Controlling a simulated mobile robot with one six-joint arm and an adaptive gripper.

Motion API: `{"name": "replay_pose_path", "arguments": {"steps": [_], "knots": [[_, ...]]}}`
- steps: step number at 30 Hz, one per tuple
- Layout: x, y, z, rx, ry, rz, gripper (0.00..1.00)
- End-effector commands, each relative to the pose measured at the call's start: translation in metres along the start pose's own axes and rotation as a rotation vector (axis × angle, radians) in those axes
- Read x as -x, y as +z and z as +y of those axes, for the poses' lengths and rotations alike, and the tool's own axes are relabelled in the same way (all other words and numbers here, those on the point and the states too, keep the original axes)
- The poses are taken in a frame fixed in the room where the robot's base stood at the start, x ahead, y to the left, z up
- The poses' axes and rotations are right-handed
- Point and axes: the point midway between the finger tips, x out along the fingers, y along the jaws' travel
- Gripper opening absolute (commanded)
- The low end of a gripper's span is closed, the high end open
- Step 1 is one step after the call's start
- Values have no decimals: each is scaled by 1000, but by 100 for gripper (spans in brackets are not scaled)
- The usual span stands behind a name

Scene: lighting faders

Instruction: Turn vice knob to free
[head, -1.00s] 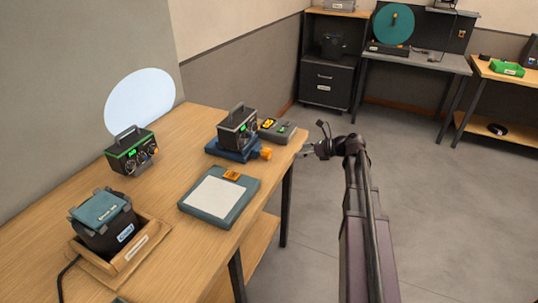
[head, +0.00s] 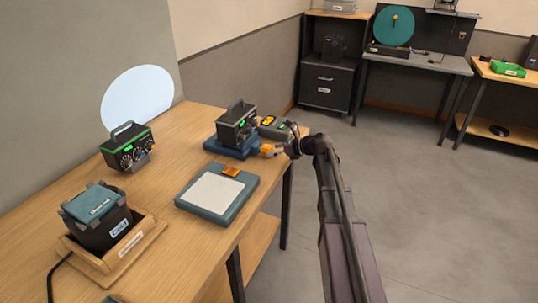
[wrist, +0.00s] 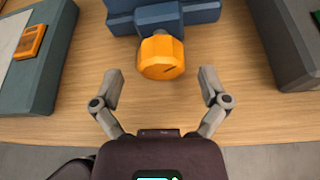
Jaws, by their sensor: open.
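The orange vice knob (wrist: 162,57) sits on the front of the blue vice (wrist: 200,12) in the wrist view, with a dark slot mark on its face. In the head view the vice (head: 228,150) stands on the wooden table, with a dark box (head: 237,122) with green lights held in it or on it. The knob shows partly in the head view (head: 267,150), beside my gripper. My gripper (wrist: 160,80) is open, its fingers apart on the left and right of the knob and a little short of it. No contact shows.
A teal pad with a white sheet (head: 215,193) and orange clip lies to the left on the wooden table (head: 170,165). A grey box (head: 272,128) stands close to the right of the vice. Another dark box (head: 127,147) and a wooden tray (head: 140,241) are further left.

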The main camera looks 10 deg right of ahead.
Motion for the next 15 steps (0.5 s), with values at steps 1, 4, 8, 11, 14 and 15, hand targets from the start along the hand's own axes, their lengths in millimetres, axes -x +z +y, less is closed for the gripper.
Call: {"name": "replay_pose_path", "arguments": {"steps": [1, 4, 8, 11, 14, 15], "knots": [[-7, -2, -1, 0, 0, 0, 95], [-15, -1, -1, 0, 0, 0, 95], [-21, 0, 0, 0, 1, 0, 95], [-22, 0, 0, 0, 0, 0, 95], [-23, 0, 0, 0, 0, 0, 95], [-22, 0, 0, 0, 0, 0, 95]]}}
